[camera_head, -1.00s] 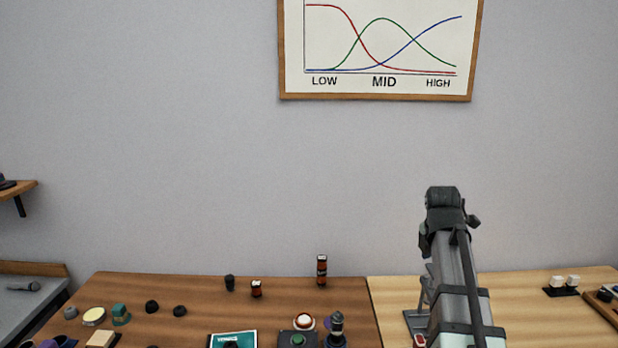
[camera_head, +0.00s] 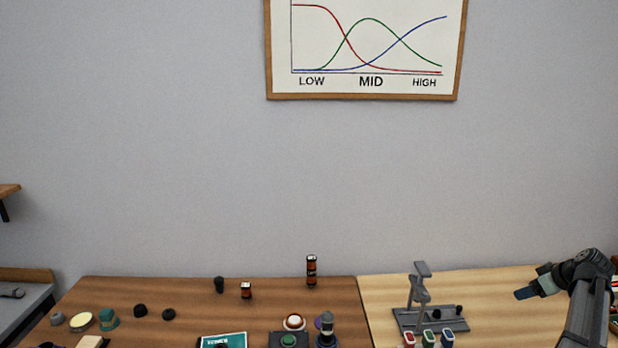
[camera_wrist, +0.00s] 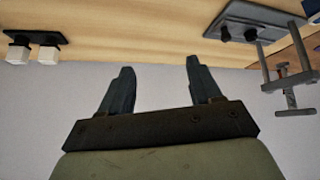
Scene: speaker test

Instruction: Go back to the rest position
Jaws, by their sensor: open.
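My gripper (camera_wrist: 158,88) is open in the wrist view, with two dark fingers apart and nothing between them. In the head view my gripper (camera_head: 526,293) is at the right, above the light wood table (camera_head: 385,285), its fingers pointing left. It is to the right of a grey metal stand (camera_head: 419,290), apart from it. The stand also shows at the upper right of the wrist view (camera_wrist: 250,22).
Three small items, red (camera_head: 409,340), green (camera_head: 429,339) and blue (camera_head: 447,338), are in front of the stand. White blocks (camera_wrist: 48,55) show in the wrist view.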

